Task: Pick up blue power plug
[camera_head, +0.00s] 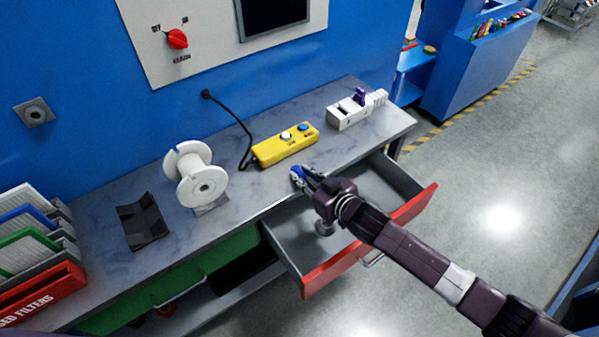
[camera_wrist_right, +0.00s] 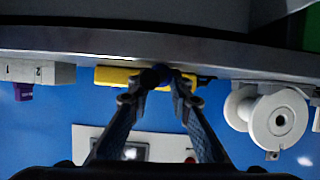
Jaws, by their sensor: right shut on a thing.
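My right gripper (camera_head: 300,178) is above the front edge of the workbench, by the open drawer. It is shut on a small blue thing, which looks like the blue power plug (camera_head: 295,171). In the right wrist view the fingertips (camera_wrist_right: 158,78) close around the dark blue plug (camera_wrist_right: 154,75), in front of the yellow control box. The fingers hide much of the plug. My left gripper is not in view.
The yellow button box (camera_head: 286,145) with a black cable lies on the workbench (camera_head: 95,235). A white spool (camera_head: 197,176), a black holder (camera_head: 142,221) and a white numbered block (camera_head: 357,108) stand around it. The open red-fronted drawer (camera_head: 330,272) sticks out below my gripper.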

